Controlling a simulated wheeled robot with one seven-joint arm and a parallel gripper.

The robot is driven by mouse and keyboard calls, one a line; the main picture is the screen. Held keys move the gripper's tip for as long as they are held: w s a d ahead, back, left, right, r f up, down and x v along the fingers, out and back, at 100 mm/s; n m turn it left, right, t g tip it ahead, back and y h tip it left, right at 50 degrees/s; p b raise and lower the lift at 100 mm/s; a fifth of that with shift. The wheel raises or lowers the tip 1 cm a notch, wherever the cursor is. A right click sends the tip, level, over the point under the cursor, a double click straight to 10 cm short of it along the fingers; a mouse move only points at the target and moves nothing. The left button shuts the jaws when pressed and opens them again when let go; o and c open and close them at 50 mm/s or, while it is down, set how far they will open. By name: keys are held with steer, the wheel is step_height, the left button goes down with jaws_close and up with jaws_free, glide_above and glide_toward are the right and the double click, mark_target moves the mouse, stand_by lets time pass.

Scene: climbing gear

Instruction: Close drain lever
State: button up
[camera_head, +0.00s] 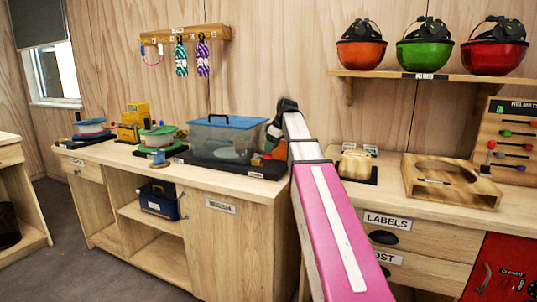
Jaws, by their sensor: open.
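A clear tub (215,140) with a blue lid (228,121) stands on a black base (232,166) at the right end of the left counter. I cannot clearly make out a drain lever; small green and orange-red parts show at the tub's right side, partly behind my arm. My pink and white arm reaches forward across the front of the counters. My gripper (274,132) is a small dark shape at its far end, beside the tub's right side. It is open; its fingertips are hard to see, and I cannot tell whether it touches anything.
Round tubs with green (158,130) and blue (90,122) rims and a yellow device (134,115) stand left on the counter. A wooden holder (450,182) and a small box (355,164) sit right of my arm.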

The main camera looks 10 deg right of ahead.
mark_target(263, 156)
steer(key=shift+x, duration=1.9)
steer(key=shift+c, duration=0.3)
jaws_close()
